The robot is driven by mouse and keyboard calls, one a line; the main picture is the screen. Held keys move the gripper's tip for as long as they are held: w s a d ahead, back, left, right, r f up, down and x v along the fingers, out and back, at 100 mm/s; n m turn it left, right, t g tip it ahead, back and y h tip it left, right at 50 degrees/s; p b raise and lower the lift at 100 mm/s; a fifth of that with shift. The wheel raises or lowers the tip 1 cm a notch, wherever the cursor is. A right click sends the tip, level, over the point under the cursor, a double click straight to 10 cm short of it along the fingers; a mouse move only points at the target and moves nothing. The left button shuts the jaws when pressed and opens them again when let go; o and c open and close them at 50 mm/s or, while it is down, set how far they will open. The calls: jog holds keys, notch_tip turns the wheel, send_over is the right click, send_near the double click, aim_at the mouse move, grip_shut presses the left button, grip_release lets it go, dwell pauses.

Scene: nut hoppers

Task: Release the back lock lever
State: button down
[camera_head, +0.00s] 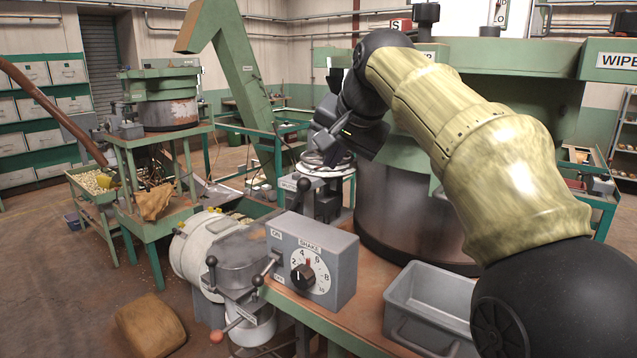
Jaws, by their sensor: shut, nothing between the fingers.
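A lever with a black ball knob (303,185) stands upright behind the grey shake control box. Two more black-knobbed levers stand at the front, a left one (211,262) and a right one (258,281), beside the grey lidded vessel (240,258). No label tells which is the back lock lever. My gripper (335,153) is dark and shut, with nothing visible in it. It hangs from my bent arm above and to the right of the rear knob, apart from it in the picture. Its fingertips are small and partly lost against the dark machinery behind.
The shake control box (335,262) with its dial sits on the bench (380,318). An empty grey bin (432,296) is to its right. A large green and steel hopper (400,215) stands behind. A brown sack (149,324) lies on the floor.

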send_near(297, 199)
notch_tip(297, 199, down, 3)
jog(key=w+d, duration=0.2)
jog(key=shift+w+r+p, duration=0.1)
jog(key=shift+r+p, duration=0.05)
jog(key=shift+p, duration=0.25)
jog(key=shift+a+r+p, duration=0.1)
jog(key=shift+r+p, duration=0.1)
jog(key=shift+p, duration=0.25)
